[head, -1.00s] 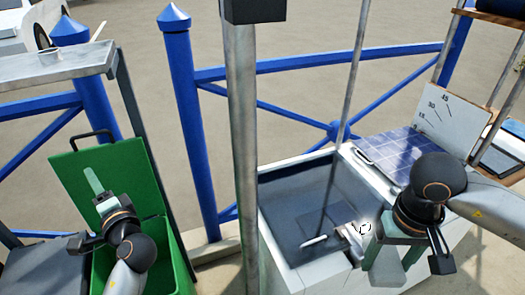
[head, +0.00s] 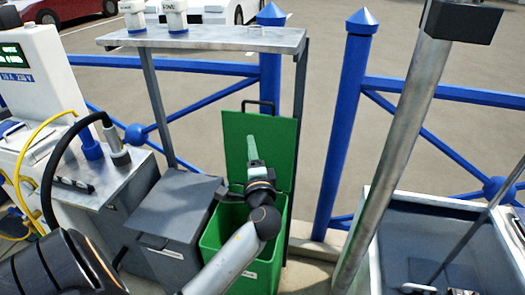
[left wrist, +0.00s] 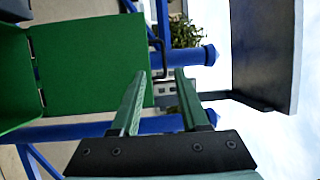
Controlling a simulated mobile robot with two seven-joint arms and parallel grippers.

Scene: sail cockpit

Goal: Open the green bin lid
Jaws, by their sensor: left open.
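The green bin (head: 265,270) stands in the lower middle of the head view. Its green lid (head: 278,150) is up, standing roughly upright at the back of the bin, with a dark handle (head: 258,103) on its top edge. My left gripper (head: 251,146) is in front of the lid, fingers pointing up. In the left wrist view my left gripper (left wrist: 158,98) is open and empty, the fingers apart. There the lid (left wrist: 90,65) is at the left and its handle (left wrist: 158,52) is beyond the fingertips. I cannot tell whether a finger touches the lid. My right gripper is not seen.
A grey bin (head: 175,205) stands close to the left of the green one. A metal shelf (head: 205,40) on posts is above and behind. Blue railings (head: 345,125) run behind, and a metal pole (head: 395,150) rises at the right. A power pedestal (head: 40,75) with cables stands at left.

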